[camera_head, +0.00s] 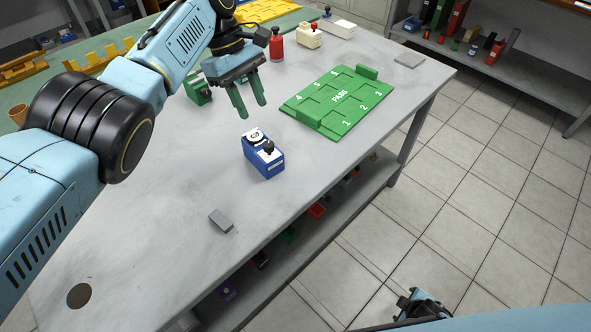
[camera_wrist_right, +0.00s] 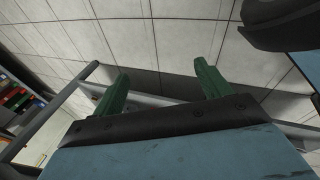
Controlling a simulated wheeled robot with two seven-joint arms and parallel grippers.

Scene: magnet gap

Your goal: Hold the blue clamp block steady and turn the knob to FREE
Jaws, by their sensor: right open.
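The blue clamp block (camera_head: 266,163) stands upright on the grey table, with a white label on top and a black knob (camera_head: 268,147). I cannot read the knob's setting. My left gripper (camera_head: 249,108) is above the table, up from the block in the head view; its two green fingers are apart, with nothing between them. It does not touch the block. My right gripper (camera_wrist_right: 164,88) shows in the right wrist view with its green fingers wide apart and empty. In the head view only part of my right arm shows at the bottom right, off the table.
A green block (camera_head: 197,90), a red bottle-like object (camera_head: 276,46) and a cream block (camera_head: 309,37) stand farther back. A small grey plate (camera_head: 221,221) lies near the front edge. The table left of the block is clear.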

